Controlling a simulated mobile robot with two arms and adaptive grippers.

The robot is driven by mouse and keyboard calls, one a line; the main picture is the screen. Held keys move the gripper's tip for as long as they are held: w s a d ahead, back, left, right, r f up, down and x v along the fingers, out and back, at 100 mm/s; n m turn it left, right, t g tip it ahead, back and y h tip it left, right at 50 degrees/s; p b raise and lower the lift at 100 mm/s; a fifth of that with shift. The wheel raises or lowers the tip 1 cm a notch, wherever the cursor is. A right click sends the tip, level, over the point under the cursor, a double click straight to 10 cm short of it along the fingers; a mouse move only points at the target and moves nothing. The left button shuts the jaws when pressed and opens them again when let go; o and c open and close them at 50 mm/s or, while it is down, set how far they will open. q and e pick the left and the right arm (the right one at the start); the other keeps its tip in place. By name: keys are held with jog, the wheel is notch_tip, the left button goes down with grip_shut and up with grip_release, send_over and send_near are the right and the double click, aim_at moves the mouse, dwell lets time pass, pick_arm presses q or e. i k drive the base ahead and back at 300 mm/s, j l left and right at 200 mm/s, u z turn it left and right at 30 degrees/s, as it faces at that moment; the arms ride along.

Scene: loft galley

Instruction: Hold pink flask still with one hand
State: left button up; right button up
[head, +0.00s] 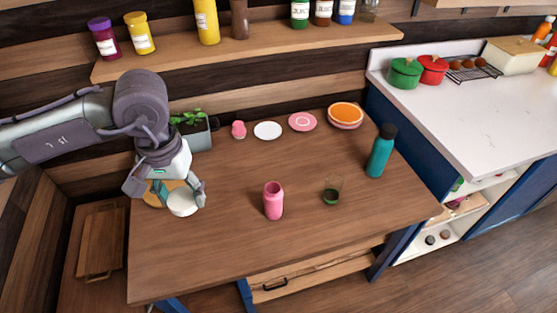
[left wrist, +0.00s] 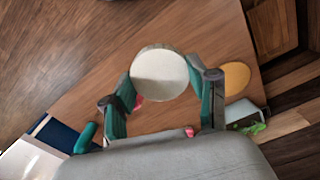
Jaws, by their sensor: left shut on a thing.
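The pink flask (head: 273,200) stands upright on the wooden table, near its middle, with nothing touching it. My left gripper (head: 172,196) is at the table's left side, well apart from the flask. It is shut on a white round object (head: 183,203), which also shows between the fingers in the left wrist view (left wrist: 160,73). A small pink object (head: 238,129) stands at the back of the table. Small pink patches show near my fingers in the left wrist view, but I cannot tell which thing each belongs to. My right gripper is not in view.
A white plate (head: 268,130), pink plate (head: 302,121) and orange-topped dishes (head: 345,114) line the back. A planter (head: 196,136) is behind my gripper. The table's front is clear.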

aim_at(273, 193)
jog(key=i+l+z, duration=0.1)
jog(key=i+l, duration=0.2)
jog(key=i+l+z, duration=0.15)
jog(key=i+l, duration=0.15)
jog(key=i, duration=0.25)
